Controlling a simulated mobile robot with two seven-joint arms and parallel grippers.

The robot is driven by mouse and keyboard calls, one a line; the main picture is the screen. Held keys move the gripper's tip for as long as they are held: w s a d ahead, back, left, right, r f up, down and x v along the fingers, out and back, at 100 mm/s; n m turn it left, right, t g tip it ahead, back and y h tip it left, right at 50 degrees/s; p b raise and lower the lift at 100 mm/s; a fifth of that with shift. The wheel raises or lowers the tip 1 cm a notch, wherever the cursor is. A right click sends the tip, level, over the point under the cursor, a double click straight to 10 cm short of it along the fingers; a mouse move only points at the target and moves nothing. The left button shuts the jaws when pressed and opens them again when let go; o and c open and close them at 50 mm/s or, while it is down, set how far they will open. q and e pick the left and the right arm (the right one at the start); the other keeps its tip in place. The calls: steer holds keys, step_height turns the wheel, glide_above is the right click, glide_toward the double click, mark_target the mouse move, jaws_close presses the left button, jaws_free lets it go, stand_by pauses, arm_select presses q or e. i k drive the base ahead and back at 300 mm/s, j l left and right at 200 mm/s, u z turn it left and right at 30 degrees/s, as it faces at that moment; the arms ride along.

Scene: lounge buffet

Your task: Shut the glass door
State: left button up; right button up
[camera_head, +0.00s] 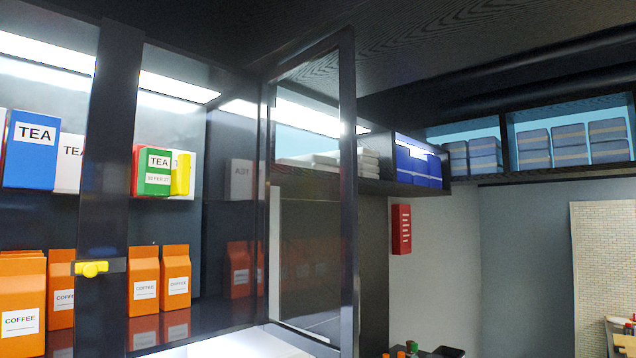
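The glass door (348,200) is a dark-framed pane, standing open at the right side of a dark cabinet. Its near vertical edge juts out toward me, and its far edge is at the cabinet's right side. Reflections of cartons and lights show in or through the glass. A dark upright (108,160) with a yellow handle (91,268) stands in front of the cabinet's left part. I cannot tell whether the upright belongs to another door. No handle shows on the open door. Neither of my grippers is in view.
Inside the cabinet are tea boxes (31,155) above and orange coffee bags (146,285) below. Right of the door are blue boxes (418,165), grey bins (569,145) on a high shelf and a red wall box (401,229). Small bottles stand at the bottom edge.

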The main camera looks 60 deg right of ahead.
mark_target(343, 40)
steer(key=l, duration=0.75)
steer(key=k+l, duration=0.15)
steer(key=l, duration=0.6)
steer(key=l+u, duration=0.1)
steer(key=l, duration=0.6)
steer(key=k+l, duration=0.15)
steer(key=l, duration=1.35)
steer(key=k+u, duration=0.05)
